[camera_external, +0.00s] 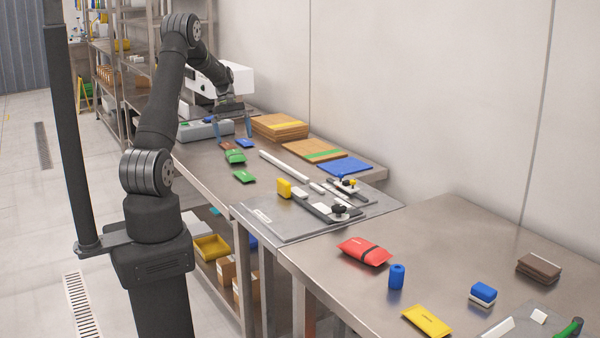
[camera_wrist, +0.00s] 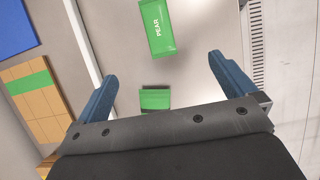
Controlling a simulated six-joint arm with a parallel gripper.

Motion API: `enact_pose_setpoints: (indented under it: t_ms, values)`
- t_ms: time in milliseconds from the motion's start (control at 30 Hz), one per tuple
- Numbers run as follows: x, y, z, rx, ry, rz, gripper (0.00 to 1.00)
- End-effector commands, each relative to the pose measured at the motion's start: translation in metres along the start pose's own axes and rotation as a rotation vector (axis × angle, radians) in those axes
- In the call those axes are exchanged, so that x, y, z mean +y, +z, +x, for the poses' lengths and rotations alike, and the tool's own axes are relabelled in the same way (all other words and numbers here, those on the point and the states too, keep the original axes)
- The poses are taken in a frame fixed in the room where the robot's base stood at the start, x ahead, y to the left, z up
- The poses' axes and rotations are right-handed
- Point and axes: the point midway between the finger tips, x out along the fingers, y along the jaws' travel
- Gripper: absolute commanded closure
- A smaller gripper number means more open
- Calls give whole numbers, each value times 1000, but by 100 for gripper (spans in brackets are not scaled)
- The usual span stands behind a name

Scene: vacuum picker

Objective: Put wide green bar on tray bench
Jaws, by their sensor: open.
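A green packet marked PEAR (camera_wrist: 160,28) lies flat on the steel bench (camera_external: 205,165); in the external view it is the green piece (camera_external: 244,177) nearer the camera. A second, chunkier green piece (camera_external: 235,157) lies beyond it, and in the wrist view it shows (camera_wrist: 155,99) between the fingers, partly cut off by my gripper body. I cannot tell which one is the wide green bar. My gripper (camera_external: 233,128) is open and empty above the bench, pointing down; its blue fingers (camera_wrist: 160,68) are apart, one on each side of the chunkier piece in the picture.
Brown boards with a green stripe (camera_external: 318,152) and a blue sheet (camera_external: 345,167) lie by the wall. A white bar (camera_external: 285,166) lies alongside. A grey plate with clamps and a yellow block (camera_external: 284,187) stands nearer. The front bench holds a red packet (camera_external: 363,250) and blue cylinder (camera_external: 396,277).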

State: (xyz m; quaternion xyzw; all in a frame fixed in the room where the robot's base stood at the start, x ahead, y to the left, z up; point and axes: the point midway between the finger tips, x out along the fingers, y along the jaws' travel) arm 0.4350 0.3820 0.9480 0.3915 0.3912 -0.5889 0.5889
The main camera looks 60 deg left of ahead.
Motion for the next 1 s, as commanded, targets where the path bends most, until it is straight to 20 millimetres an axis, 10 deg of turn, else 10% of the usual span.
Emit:
enact_pose_setpoints:
  t_ms: [467, 1000]
  values:
    - [-8, 1, 6, -36, 27, -22, 0]
    - [-124, 39, 69, -560, 783, -679, 0]
